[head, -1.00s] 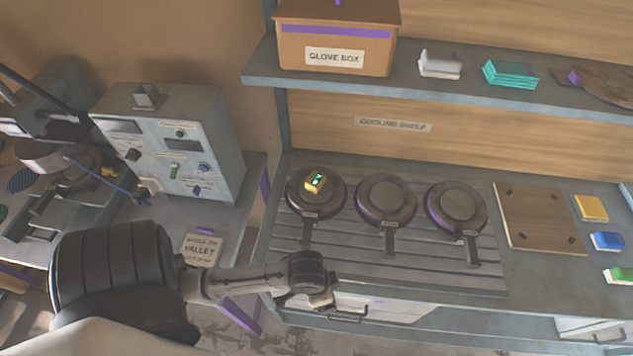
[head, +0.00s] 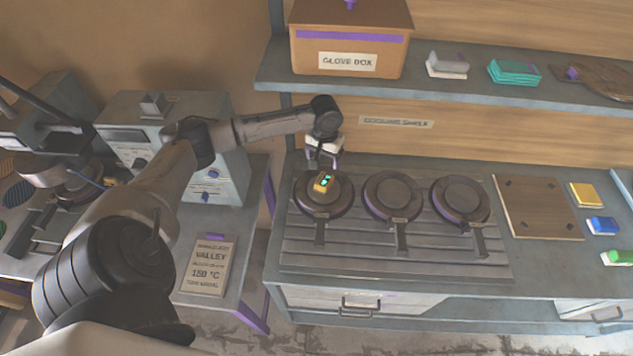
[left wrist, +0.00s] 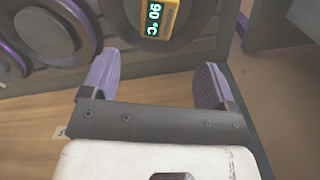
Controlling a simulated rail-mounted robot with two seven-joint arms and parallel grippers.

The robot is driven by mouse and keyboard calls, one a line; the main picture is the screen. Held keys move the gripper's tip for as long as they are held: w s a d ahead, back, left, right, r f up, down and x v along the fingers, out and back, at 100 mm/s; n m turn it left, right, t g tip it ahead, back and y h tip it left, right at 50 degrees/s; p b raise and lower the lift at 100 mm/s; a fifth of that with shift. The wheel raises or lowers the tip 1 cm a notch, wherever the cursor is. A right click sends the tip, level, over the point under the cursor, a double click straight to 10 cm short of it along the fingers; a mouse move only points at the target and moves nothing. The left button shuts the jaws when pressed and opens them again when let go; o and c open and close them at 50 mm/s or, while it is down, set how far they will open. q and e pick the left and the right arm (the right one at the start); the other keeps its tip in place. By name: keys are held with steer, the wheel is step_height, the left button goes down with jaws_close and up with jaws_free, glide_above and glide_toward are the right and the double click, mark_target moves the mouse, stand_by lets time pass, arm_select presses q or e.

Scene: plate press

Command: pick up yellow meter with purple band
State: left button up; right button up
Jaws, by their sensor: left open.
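The yellow meter (head: 323,181), with a lit green display, lies on the leftmost round dark plate (head: 302,200) on the bench. In the left wrist view the meter (left wrist: 162,18) is at the top edge, partly cut off, and its display reads 90 °C. No purple band shows on it. My left gripper (head: 322,163) is over the back of that plate, just behind and above the meter. In the left wrist view the gripper (left wrist: 155,85) is open, its purple fingers wide apart with nothing between them. The meter is ahead of the fingertips. My right gripper is not in view.
Two more round plates (head: 392,197) with handles stand to the right on the slatted rack. A wooden board (head: 538,205) and yellow, blue and green blocks lie farther right. The shelf (head: 440,88) with the glove box (head: 350,35) overhangs behind. A control box (head: 165,135) stands left.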

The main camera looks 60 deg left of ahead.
mark_target(324, 179)
arm_select(q)
steer(key=f, duration=0.7)
steer(key=shift+w+d+f, duration=0.15)
steer(key=shift+d, duration=0.05)
steer(key=shift+f, duration=2.75)
steer(key=c, duration=1.1)
steer(key=shift+c, duration=0.2)
